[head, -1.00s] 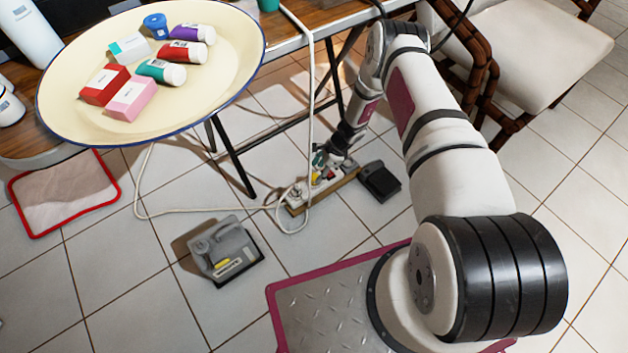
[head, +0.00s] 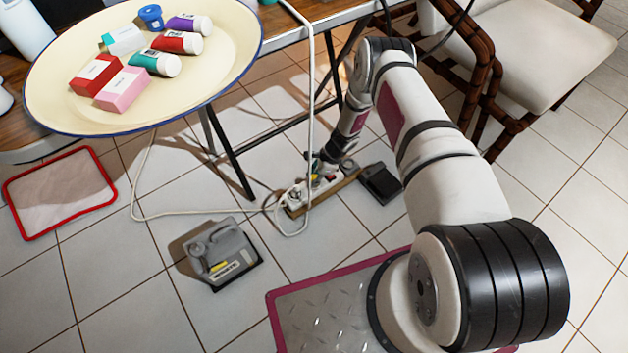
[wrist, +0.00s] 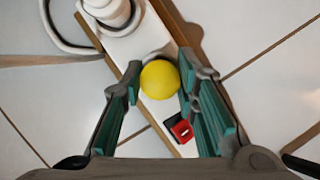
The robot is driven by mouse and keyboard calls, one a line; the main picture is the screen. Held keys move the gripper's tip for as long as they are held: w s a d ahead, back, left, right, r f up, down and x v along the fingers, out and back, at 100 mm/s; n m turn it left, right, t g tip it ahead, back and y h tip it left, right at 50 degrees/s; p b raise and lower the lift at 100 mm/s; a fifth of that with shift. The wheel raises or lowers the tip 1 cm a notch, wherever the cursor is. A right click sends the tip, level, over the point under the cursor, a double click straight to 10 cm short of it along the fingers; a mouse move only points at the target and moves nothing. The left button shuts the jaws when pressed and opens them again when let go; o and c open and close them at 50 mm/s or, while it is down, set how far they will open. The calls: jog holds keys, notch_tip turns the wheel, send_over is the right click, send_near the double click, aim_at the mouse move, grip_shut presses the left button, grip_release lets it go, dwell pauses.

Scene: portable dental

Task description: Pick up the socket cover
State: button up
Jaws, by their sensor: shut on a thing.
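The socket cover is a round yellow piece (wrist: 160,80) at the white power strip (wrist: 160,108), seen from above in the wrist view. My gripper (wrist: 159,82) has one fingertip on each side of the cover and is shut on it. In the head view my gripper (head: 322,166) is low at the power strip (head: 295,199) on the floor. The cover is too small there to make out clearly. Whether the cover still touches the strip cannot be told.
A white plug (wrist: 108,10) with its cord and a red switch (wrist: 181,129) are close to the cover. A black pedal (head: 380,183) lies right of the strip, a grey jug (head: 222,250) to the left. Table legs (head: 228,155) and a hanging white cable (head: 311,100) are near my arm.

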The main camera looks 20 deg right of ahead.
aim_at(311, 177)
jog(key=shift+r+p, duration=0.55)
jog(key=shift+r, duration=0.3)
notch_tip(311, 177, up, 2)
jog(key=shift+r+p, duration=0.1)
jog(key=shift+p, duration=0.6)
jog(key=s+r+p, duration=0.1)
jog(key=s+p, duration=0.5)
jog(key=s, duration=1)
jog(key=shift+d+p, duration=0.35)
